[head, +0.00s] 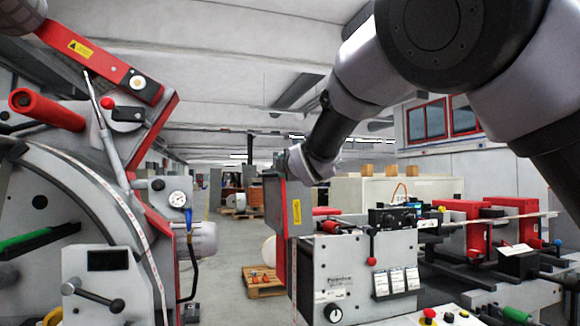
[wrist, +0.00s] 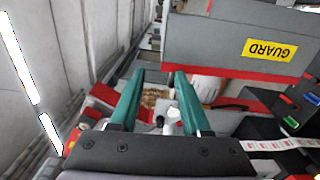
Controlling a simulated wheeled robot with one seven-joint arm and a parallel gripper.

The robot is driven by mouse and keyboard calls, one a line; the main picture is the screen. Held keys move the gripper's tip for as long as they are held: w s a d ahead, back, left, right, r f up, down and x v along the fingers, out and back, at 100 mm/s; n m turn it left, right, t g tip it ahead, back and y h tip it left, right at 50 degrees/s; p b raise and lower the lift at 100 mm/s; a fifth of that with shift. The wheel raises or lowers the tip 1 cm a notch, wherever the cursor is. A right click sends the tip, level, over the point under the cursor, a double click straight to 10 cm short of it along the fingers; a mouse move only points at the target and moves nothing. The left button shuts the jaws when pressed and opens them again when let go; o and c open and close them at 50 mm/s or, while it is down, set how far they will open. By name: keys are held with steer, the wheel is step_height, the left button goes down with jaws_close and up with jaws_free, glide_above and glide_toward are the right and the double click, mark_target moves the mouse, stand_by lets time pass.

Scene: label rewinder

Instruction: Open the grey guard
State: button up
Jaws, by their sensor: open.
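The grey guard (wrist: 215,45) fills the upper right of the wrist view as a flat panel with a red lower edge and an upside-down yellow GUARD label. In the head view a grey panel with a red edge (head: 273,200), which looks like the same guard, stands upright at the left end of the white machine. My gripper (wrist: 158,76) is open, with two teal fingers apart and nothing held between them. Its right fingertip is close to the guard's lower left corner; I cannot tell whether they touch. In the head view the fingers are hidden or too small to make out.
The white machine (head: 345,265) has a black knob, a red-tipped lever and red blocks on its right. A large reel machine (head: 80,200) with a red arm stands at the left. Open floor with a wooden pallet (head: 262,283) lies between them.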

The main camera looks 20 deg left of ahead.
steer(key=v, duration=1.1)
stand_by(0.6)
steer(key=shift+s+d, duration=0.1)
stand_by(0.4)
